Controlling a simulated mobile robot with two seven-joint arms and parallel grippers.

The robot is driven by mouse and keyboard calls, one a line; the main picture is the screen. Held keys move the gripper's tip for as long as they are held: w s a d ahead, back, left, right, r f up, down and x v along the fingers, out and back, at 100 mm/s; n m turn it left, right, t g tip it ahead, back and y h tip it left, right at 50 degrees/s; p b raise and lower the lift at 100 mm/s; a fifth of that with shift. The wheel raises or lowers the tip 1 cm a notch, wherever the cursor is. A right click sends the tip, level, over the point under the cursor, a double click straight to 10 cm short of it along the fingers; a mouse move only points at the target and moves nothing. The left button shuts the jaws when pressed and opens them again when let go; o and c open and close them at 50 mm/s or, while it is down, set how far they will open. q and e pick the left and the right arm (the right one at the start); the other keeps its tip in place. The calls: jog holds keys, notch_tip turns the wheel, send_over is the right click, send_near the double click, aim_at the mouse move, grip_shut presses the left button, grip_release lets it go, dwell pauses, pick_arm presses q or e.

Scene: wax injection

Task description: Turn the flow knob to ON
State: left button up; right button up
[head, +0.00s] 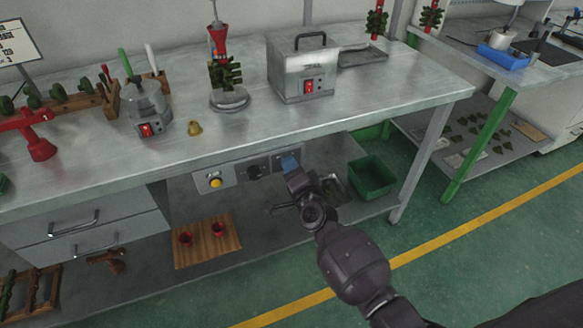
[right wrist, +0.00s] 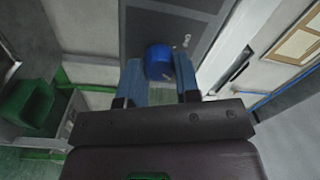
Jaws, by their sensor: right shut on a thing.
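The flow knob is a round blue knob (right wrist: 158,60) on a dark grey panel (right wrist: 150,22) in the right wrist view. My right gripper (right wrist: 161,72) has its two blue fingers on either side of the knob and is shut on it. Small pale marks sit on the panel beside the knob, too small to read. In the head view my right gripper (head: 289,163) is at the right end of the control panels under the table's front edge, and it mostly hides the knob there. My left gripper is not in view.
A panel with a yellow button (head: 215,183) and a dark gauge panel (head: 258,170) lie left of my right gripper. The metal table (head: 330,118) overhangs them. A green bin (head: 372,177) stands on the lower shelf to the right. A wooden board (head: 207,246) holds red cups.

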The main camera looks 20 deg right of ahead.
jog(key=shift+m, duration=1.1)
jog(key=o, duration=0.9)
jog(key=shift+s+d+f+p, duration=0.15)
jog(key=shift+s+p, duration=0.1)
jog(key=shift+s, duration=2.45)
jog(key=shift+s+f+p, duration=0.1)
jog(key=shift+s+p, duration=0.1)
jog(key=shift+s, duration=2.5)
